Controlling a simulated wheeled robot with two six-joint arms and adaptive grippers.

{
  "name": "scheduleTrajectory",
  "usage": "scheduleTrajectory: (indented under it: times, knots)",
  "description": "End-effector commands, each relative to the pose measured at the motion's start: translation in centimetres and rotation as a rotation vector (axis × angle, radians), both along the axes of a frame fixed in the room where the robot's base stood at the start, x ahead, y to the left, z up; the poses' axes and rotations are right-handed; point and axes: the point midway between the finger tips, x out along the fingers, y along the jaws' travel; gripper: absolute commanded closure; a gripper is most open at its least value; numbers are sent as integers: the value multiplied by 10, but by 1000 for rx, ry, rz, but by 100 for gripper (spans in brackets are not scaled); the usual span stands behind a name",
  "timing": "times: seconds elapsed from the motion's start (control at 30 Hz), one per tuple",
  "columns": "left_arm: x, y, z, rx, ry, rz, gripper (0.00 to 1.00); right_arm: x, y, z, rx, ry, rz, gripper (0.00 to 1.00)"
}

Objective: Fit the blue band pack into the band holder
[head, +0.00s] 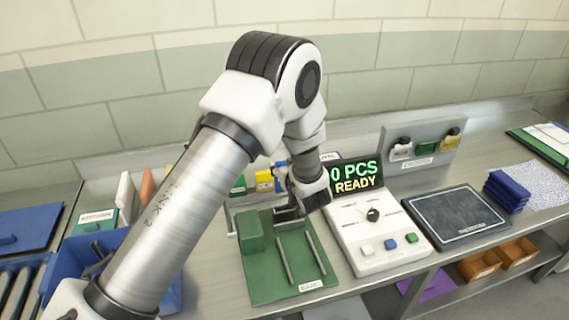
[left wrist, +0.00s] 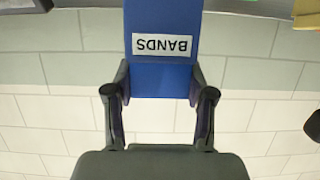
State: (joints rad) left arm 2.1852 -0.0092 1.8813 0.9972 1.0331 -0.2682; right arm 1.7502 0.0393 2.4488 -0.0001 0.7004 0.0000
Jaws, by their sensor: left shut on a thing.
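In the left wrist view the blue band pack (left wrist: 162,80) stands between the fingers of my left gripper (left wrist: 160,95). Its white label reads BANDS, upside down in the picture. The fingers are shut on the sides of the pack. A grey rack (head: 232,222) with green, yellow and blue pieces stands behind the gripper, partly covered by my arm. I cannot tell which part is the band holder. My right gripper is not in view.
The green fixture (head: 262,285) with two rails lies in front. A white counting unit (head: 375,250) reads 0 PCS READY. Right of it are a dark pad (head: 458,216), a grey stand (head: 440,140) and stacked blue packs (head: 507,190). Blue bins are left.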

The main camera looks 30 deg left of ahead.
Motion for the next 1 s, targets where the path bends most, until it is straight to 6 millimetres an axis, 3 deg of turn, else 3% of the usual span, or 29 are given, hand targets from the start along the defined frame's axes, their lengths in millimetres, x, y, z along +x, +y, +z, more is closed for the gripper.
scheduleTrajectory:
  times: [0.27,0.7,1.0]
  knots:
    - [0,0,-6,1,0,-1,81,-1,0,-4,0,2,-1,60]
    - [0,0,-52,1,-2,-1,81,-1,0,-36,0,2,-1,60]
    - [0,0,-57,1,-2,-1,81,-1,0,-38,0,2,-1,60]
